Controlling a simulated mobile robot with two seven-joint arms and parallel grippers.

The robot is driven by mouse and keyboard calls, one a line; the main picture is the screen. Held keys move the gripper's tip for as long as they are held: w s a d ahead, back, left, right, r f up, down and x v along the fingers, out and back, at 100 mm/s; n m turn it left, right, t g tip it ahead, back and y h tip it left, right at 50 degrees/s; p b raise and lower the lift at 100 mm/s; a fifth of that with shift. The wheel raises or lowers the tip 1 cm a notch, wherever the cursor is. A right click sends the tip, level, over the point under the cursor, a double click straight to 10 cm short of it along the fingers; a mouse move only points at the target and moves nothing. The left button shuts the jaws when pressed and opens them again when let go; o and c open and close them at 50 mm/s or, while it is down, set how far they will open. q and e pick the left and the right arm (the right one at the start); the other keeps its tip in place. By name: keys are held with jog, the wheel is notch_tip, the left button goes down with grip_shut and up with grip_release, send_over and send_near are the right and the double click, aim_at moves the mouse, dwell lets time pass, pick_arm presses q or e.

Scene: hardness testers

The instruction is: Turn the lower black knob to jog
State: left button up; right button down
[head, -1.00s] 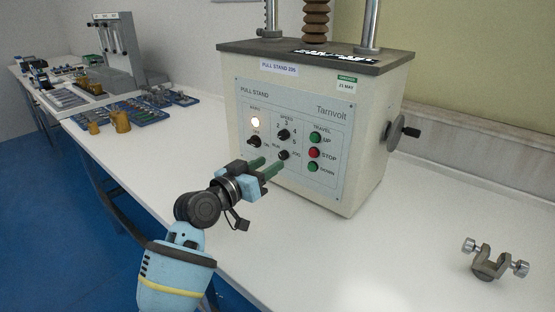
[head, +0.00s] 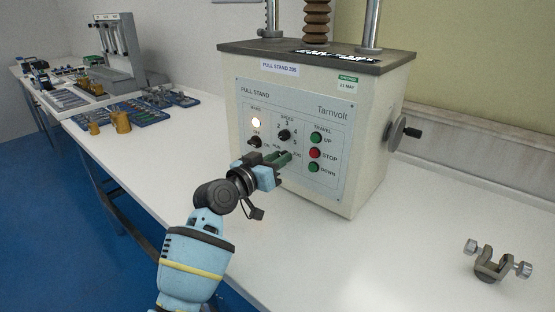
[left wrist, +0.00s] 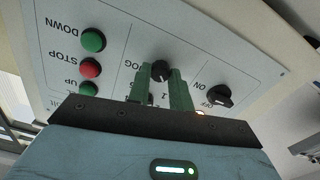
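The lower black knob (left wrist: 161,71), beside the RUN and JOG labels, shows in the left wrist view between the tips of my two green fingers. In the head view my fingers hide it. My left gripper (head: 278,158) is at the panel (head: 330,112) of the pull stand, just below the upper speed knob (head: 284,135). A narrow gap shows between its fingers (left wrist: 165,82). I cannot tell whether they touch the knob. The knob's pointer direction is not clear. My right gripper is not in view.
The black OFF/ON knob (head: 254,142) is close on the left, under a lit lamp (head: 256,122). The UP (head: 316,138), red STOP (head: 314,153) and DOWN (head: 313,167) buttons are on the right. A metal clamp (head: 492,262) lies on the white bench (head: 400,255), with free room around it.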

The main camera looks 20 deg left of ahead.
pick_arm(q)
grip_shut()
jog(key=shift+m, duration=0.4)
jog(key=shift+d+m+p, duration=0.1)
jog(key=shift+m+p, duration=3.15)
jog(key=shift+m, duration=5.35)
